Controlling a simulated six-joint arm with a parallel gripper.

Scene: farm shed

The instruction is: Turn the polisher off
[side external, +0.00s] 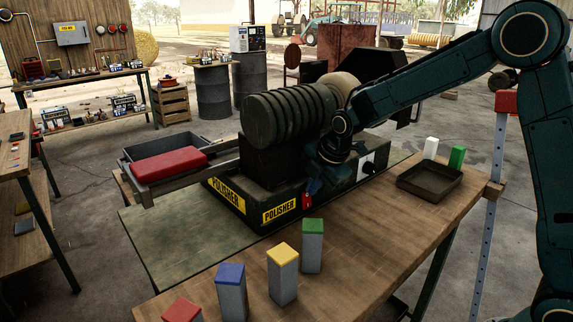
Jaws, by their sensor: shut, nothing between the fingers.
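The polisher (292,112) is a dark ribbed machine on a base with yellow POLISHER labels, standing on the wooden bench. A pale round wheel (345,83) shows at its back right, partly behind my arm. On the front of the base, a small red part (306,200) sits right of the front label; I cannot tell its position. A white plate with a dark knob (368,167) is farther right. My gripper (313,187) is shut and empty, pointing down just above the red part. I cannot tell whether they touch. My wrist hides part of the base.
Several grey blocks with coloured tops, such as the yellow one (283,272), stand along the bench front (400,235). A dark empty tray (430,181) lies at the right, near white and green blocks (457,157).

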